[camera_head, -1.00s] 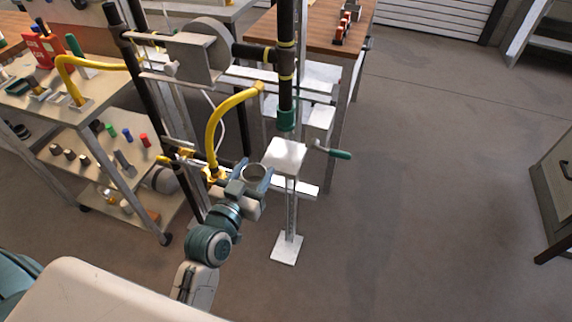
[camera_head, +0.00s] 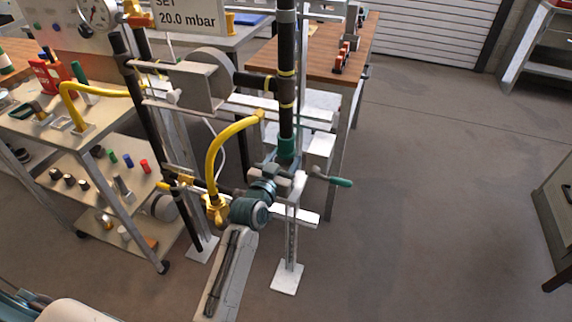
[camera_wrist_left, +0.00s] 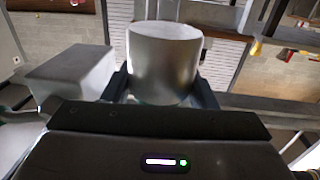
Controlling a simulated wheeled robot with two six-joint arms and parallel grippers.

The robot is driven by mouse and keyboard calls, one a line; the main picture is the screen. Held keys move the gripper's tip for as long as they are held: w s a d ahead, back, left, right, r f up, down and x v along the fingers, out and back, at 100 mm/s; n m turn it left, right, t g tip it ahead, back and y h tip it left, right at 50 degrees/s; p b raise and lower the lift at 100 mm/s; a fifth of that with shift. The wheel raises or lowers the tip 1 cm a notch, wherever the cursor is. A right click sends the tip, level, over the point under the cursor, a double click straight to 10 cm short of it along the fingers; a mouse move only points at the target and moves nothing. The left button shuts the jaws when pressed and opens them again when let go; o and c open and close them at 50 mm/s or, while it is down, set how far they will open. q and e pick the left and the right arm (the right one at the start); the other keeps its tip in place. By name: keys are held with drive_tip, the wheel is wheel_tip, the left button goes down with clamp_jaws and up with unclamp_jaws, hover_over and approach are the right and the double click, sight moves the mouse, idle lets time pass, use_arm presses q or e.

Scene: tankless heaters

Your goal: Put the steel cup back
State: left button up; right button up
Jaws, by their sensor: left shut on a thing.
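The steel cup (camera_wrist_left: 164,62) stands upright between the two fingers of my left gripper (camera_wrist_left: 162,88) in the left wrist view, and the gripper is shut on it. In the head view my left gripper (camera_head: 280,168) is just at the stand with the small white plate (camera_head: 299,184), beside the black vertical pipe. The cup is hidden there by my wrist. In the left wrist view a pale block (camera_wrist_left: 70,72) is close left of the cup, with a gap between them. My right gripper is not in view.
A yellow hose (camera_head: 212,150) curves close left of my wrist. A black pipe (camera_head: 286,80) and a green-handled valve (camera_head: 338,182) stand close by. A trolley with coloured parts (camera_head: 95,170) is at left. The floor at right (camera_head: 430,200) is clear.

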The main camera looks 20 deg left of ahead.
sight(288, 163)
use_arm(q)
drive_tip(key=shift+w+d, duration=0.1)
drive_tip(key=shift+w, duration=0.65)
wheel_tip(288, 163, down, 3)
drive_tip(key=shift+f, duration=0.3)
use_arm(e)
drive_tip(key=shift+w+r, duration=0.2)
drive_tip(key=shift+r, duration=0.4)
use_arm(q)
drive_tip(key=shift+b, duration=0.3)
drive_tip(key=shift+f, duration=0.1)
drive_tip(key=o, duration=1.1)
drive_tip(key=shift+o, duration=0.2)
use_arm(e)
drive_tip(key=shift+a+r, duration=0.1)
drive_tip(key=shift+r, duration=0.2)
